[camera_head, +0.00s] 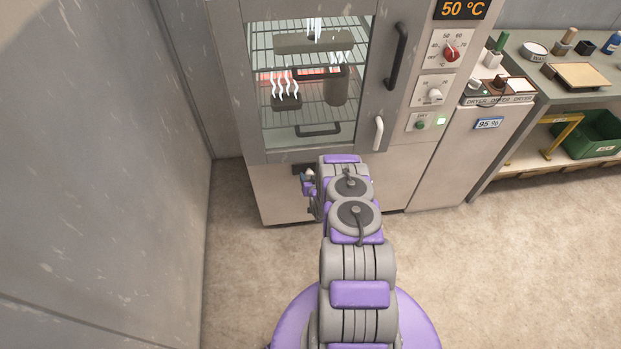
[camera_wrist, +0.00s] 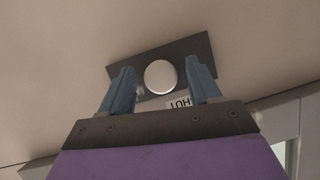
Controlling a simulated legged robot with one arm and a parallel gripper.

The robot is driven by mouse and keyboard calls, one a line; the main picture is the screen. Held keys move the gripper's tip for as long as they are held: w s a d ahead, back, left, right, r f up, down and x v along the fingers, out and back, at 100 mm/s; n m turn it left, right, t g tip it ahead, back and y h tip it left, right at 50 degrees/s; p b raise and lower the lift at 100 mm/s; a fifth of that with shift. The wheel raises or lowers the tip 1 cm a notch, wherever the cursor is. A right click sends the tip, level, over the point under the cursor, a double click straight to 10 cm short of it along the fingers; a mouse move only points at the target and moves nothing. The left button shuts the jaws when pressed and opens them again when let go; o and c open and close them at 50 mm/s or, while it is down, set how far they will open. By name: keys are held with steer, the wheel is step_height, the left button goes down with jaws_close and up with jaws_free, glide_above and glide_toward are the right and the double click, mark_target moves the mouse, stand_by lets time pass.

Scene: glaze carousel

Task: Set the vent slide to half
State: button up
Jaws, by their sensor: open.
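The vent slide's pale round knob (camera_wrist: 160,77) sits on a dark, tilted plate (camera_wrist: 146,58) in the wrist view. My gripper (camera_wrist: 160,66) is open, with one blue finger on each side of the knob and a visible gap to each. A small white label (camera_wrist: 180,103) shows upside down below the knob; it seems to read "HUT", its right end hidden by the right finger. In the head view the dark plate (camera_head: 301,167) is on the dryer's lower front, mostly hidden by my gripper (camera_head: 308,182) and arm.
The dryer door (camera_head: 257,100) is closed, with steaming pieces on racks behind its glass. A pale handle (camera_head: 378,133) stands out just above my arm. Dials and a "50 °C" display (camera_head: 462,9) are at right. A grey wall (camera_head: 183,80) lies left; the floor between is clear.

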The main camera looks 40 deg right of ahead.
jaws_close()
stand_by(0.5)
